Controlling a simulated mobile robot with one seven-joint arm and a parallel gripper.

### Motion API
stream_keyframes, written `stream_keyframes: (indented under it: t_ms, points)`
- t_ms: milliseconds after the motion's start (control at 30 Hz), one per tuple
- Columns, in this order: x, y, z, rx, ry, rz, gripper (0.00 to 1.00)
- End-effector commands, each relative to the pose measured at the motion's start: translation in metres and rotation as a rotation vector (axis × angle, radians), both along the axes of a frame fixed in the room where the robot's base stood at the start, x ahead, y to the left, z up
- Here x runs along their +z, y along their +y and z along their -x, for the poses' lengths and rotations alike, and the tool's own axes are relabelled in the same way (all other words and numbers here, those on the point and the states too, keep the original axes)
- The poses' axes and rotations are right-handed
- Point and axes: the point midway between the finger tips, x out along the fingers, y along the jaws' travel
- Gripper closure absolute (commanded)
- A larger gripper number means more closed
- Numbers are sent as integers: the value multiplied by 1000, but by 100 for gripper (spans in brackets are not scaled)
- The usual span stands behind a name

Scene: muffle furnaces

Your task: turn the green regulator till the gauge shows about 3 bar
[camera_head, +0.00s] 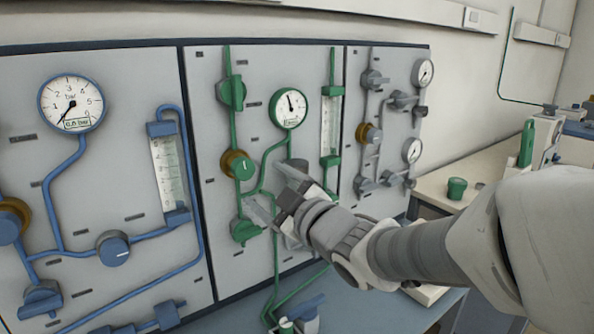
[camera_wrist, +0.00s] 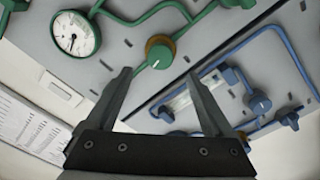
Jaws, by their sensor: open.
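The green regulator (camera_head: 239,165) is a round green knob with a brass collar on the middle panel. It also shows in the wrist view (camera_wrist: 160,54), just beyond the space between my fingertips. The green-rimmed gauge (camera_head: 289,107) is above and right of it, with its needle pointing nearly straight up; its numbers are too small to read. The gauge is at the upper left of the wrist view (camera_wrist: 74,35). My gripper (camera_head: 268,190) is open and empty, in front of the panel, right of and a little below the regulator. The fingers look apart from the knob.
Green valve knobs (camera_head: 231,93) (camera_head: 244,229) sit above and below the regulator, and a green flowmeter (camera_head: 331,125) is to the right. A blue-piped panel (camera_head: 110,200) is left, a grey-piped one (camera_head: 388,135) right. A green cup (camera_head: 457,188) stands on the right bench.

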Motion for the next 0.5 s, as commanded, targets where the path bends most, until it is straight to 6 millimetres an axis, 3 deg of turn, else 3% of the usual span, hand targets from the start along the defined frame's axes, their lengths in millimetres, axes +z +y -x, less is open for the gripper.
stream_keyframes:
  t_ms: [300, 500]
  points:
    - [-1, 38, -48, 4, 0, 0, 14]
    - [-1, 52, -68, 1, 2, 0, 14]
